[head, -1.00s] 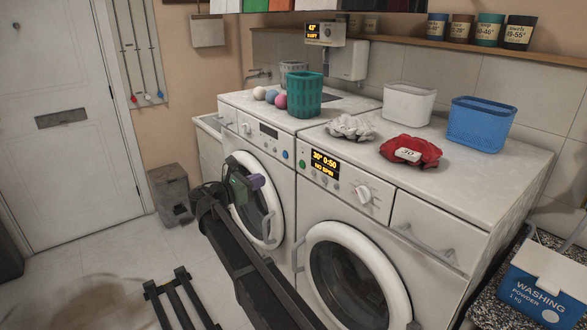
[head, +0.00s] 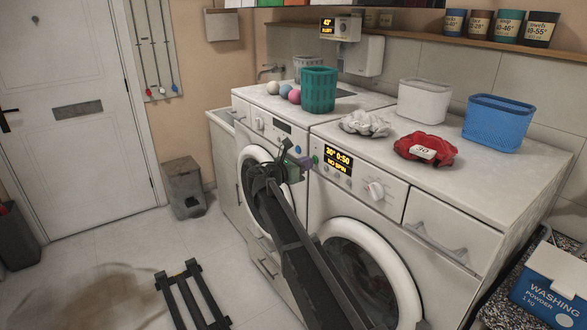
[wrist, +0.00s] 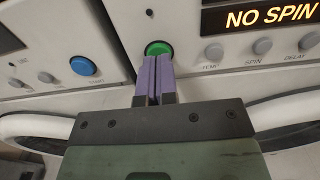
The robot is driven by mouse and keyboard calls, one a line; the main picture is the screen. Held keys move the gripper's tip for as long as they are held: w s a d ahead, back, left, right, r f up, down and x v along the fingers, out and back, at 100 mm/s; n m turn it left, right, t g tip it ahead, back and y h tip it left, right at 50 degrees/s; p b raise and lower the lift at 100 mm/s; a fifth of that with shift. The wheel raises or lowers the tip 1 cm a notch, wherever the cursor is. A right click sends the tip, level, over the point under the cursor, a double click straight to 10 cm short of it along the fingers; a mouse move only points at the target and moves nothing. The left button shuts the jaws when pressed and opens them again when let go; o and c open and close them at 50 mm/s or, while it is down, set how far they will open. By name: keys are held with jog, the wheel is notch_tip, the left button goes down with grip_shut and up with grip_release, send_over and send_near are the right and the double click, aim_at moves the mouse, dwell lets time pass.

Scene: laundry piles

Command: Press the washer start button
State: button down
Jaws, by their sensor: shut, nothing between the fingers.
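The right machine (head: 395,197) has a lit display (head: 338,160) reading 30°, 0:50 and NO SPIN. A round green button (wrist: 158,48) sits left of that display, at the panel's left end. It also shows in the head view (head: 316,160). My gripper (wrist: 154,62) is shut and empty, with its purple fingers pressed together. The fingertips are right at the green button and overlap its lower edge in the wrist view; I cannot tell whether they touch it. In the head view my gripper (head: 303,163) is in front of the gap between the two machines.
The left machine has a blue button (wrist: 83,66) close by on the left. Grey knobs (wrist: 214,54) sit right of the green button. A dark rack (head: 193,297) is on the floor.

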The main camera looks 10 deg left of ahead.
jog(key=shift+w+d, duration=0.25)
jog(key=shift+w+d, duration=0.45)
jog(key=shift+r, duration=0.1)
jog(key=v, duration=1.4)
jog(key=shift+a, duration=0.2)
jog(key=shift+s, duration=0.15)
